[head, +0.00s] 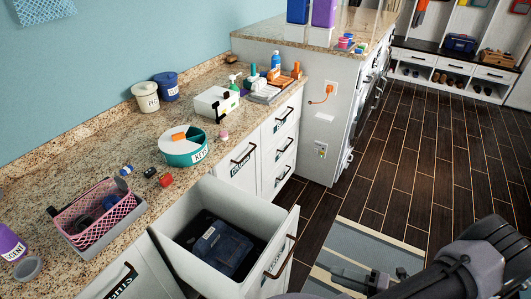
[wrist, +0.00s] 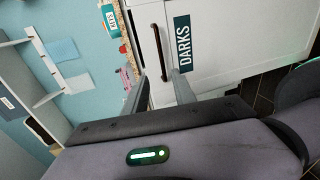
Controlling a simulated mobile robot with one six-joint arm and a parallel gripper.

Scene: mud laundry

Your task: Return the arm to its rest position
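My arm enters the head view at the lower right. My gripper (head: 372,278) is low there, over the striped rug and to the right of the open drawer. It also shows in the wrist view (wrist: 159,76), where its two fingers stand apart with nothing between them. Beyond the fingers, in the wrist view, is a white cabinet front with a dark handle and a DARKS label (wrist: 184,42). The gripper appears clear of the cabinet. Its finger detail is small in the head view.
An open drawer (head: 188,236) holding a dark blue item (head: 221,248) juts out from the counter. The granite counter (head: 110,150) carries a pink basket (head: 82,222), a teal tub (head: 185,154) and a white box (head: 214,103). The dark wood floor (head: 440,150) at right is clear.

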